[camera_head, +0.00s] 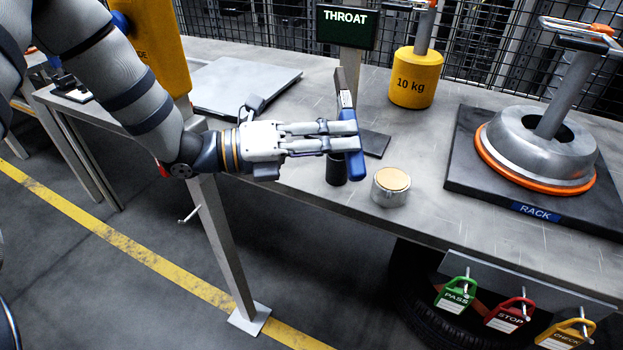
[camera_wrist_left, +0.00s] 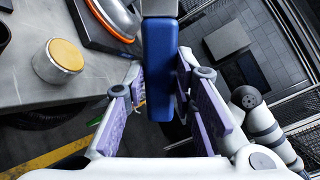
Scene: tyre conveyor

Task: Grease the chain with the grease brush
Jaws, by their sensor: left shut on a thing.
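My left gripper (camera_head: 335,138) is shut on a blue-handled tool (camera_head: 355,158), held upright above the front part of the bench. The blue handle also shows between the finger pads in the left wrist view (camera_wrist_left: 158,75). The tool's upper part is grey and flat with a small white label; I see no bristles, so I cannot tell whether it is the grease brush. A small metal tin with a tan top (camera_head: 391,183) stands on the bench just right of the tool, and also shows in the wrist view (camera_wrist_left: 66,55). I cannot make out a chain. My right gripper is not in view.
A black cylinder (camera_head: 337,172) stands below the gripper. Behind are a dark THROAT sign (camera_head: 346,27) and a yellow 10 kg weight (camera_head: 416,80). A RACK plate (camera_head: 460,180) bears a metal hub with an orange ring. Coloured padlocks (camera_head: 455,294) hang below the bench edge.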

